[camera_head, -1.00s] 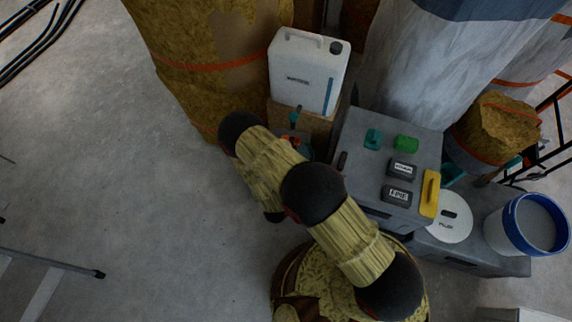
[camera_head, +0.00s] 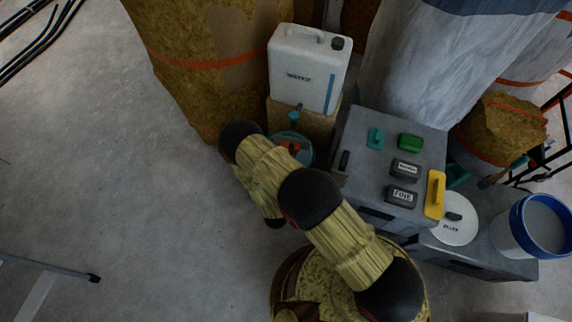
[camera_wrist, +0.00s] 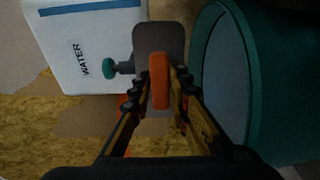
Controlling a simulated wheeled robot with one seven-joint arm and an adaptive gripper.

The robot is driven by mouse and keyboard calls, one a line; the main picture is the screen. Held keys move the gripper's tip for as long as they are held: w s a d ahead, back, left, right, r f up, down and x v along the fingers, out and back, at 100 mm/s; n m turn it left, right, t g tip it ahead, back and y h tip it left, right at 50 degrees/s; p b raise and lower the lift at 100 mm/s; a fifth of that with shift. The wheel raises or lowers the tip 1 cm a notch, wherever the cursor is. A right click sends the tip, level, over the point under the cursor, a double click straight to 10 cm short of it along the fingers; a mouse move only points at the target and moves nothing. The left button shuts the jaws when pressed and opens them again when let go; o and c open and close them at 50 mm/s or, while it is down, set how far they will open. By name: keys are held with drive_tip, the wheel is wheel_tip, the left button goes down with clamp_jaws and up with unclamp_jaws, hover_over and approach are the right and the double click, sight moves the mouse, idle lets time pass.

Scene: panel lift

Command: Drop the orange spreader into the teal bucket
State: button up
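The orange spreader has an orange bar-like grip and a dark grey plate (camera_wrist: 158,42); it shows in the middle of the wrist view. My gripper (camera_wrist: 163,78) has its fingers closed on both sides of the orange grip. The teal bucket (camera_wrist: 243,60) fills the right of the wrist view, its rim and open mouth beside the spreader. In the head view, part of the teal bucket (camera_head: 306,151) shows behind my arm, with an orange patch over it, probably the spreader. My arm hides most of the gripper there.
A white water jug (camera_head: 306,75) with a teal tap stands on a cardboard-coloured box behind the bucket. A grey bench (camera_head: 365,135) on the right holds sanding blocks and a yellow float (camera_head: 434,194). A blue-rimmed bucket (camera_head: 537,228) stands farther right.

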drive_tip(key=o, duration=0.5)
drive_tip(key=v, duration=1.2)
idle(0.6)
